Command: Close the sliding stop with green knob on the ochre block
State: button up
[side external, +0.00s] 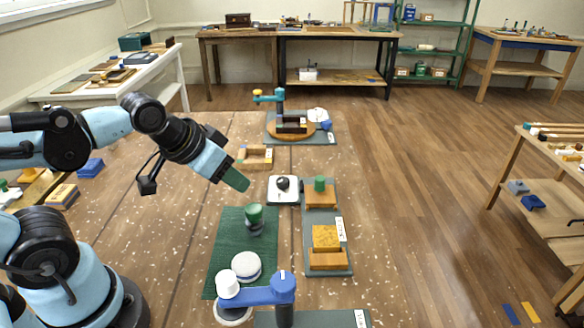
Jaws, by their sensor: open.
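A green knob (319,184) stands upright on an ochre block (321,200) at the far end of a grey base plate (324,222). A speckled yellow block (326,237) and a lower ochre block (328,260) sit at the near end of the same plate. A gap of bare plate shows between the two ends. My gripper (237,181) is open, seen from the side, to the left of the green knob and well apart from it. I see nothing held between the fingers, and the inner faces are hidden.
A white box with a black knob (283,189) stands just left of the plate. A green mat (228,248) carries a green-topped piece (254,215) and a white round piece (246,265). A blue-armed fixture (270,293) stands in front. A wooden tray (255,156) lies behind.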

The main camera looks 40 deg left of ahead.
jog(key=shift+o, duration=0.9)
jog(key=shift+w+r, duration=0.1)
jog(key=shift+w, duration=0.05)
jog(key=w+r+g, duration=0.2)
jog(key=w+r, duration=0.2)
jog(key=w, duration=0.1)
jog(key=g, duration=0.5)
send_over(320, 178)
notch_tip(320, 178, down, 3)
notch_tip(320, 178, down, 12)
jog(key=shift+r, duration=0.15)
grip_shut()
